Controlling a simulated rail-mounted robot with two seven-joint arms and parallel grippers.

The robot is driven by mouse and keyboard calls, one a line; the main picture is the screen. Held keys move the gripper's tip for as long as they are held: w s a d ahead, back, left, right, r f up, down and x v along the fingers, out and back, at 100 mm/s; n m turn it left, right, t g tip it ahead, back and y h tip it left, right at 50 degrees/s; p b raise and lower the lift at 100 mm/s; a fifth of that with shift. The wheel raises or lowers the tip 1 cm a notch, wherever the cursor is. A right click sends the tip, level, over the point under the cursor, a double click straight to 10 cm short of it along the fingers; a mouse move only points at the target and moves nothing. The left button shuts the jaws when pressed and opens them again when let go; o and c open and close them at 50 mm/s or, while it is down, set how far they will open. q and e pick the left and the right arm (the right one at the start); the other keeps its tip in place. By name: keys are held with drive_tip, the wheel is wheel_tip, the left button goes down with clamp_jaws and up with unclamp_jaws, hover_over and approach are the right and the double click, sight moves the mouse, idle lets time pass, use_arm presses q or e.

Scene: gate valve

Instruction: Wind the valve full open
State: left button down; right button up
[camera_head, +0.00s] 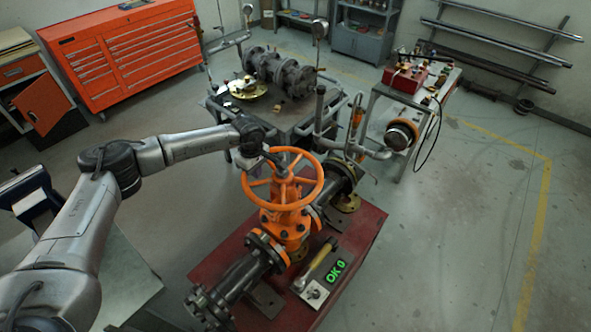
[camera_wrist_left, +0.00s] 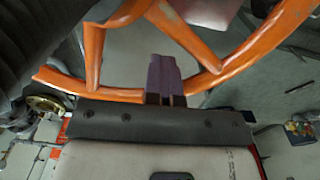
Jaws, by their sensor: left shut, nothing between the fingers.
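The orange handwheel (camera_head: 319,184) sits on top of the orange gate valve (camera_head: 287,222), which is mounted on a red bench. My left arm reaches in from the left. My left gripper (camera_head: 268,158) is at the far-left part of the wheel's rim. In the left wrist view the gripper's dark fingers (camera_wrist_left: 164,78) are together and empty, overlapping the line of the orange rim (camera_wrist_left: 240,62). I cannot tell whether they touch it. My right gripper is out of view.
A wrench-like tool (camera_head: 317,263) lies on a plate on the red bench (camera_head: 355,258). Dark pipes run from both sides of the valve. A table with flanged pipe parts (camera_head: 282,72) stands behind. The floor to the right is clear.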

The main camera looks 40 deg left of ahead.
use_arm(q)
wheel_tip(320, 180, up, 6)
drive_tip(key=p, duration=0.4)
drive_tip(key=shift+s+a, duration=0.25)
drive_tip(key=shift+s, duration=0.05)
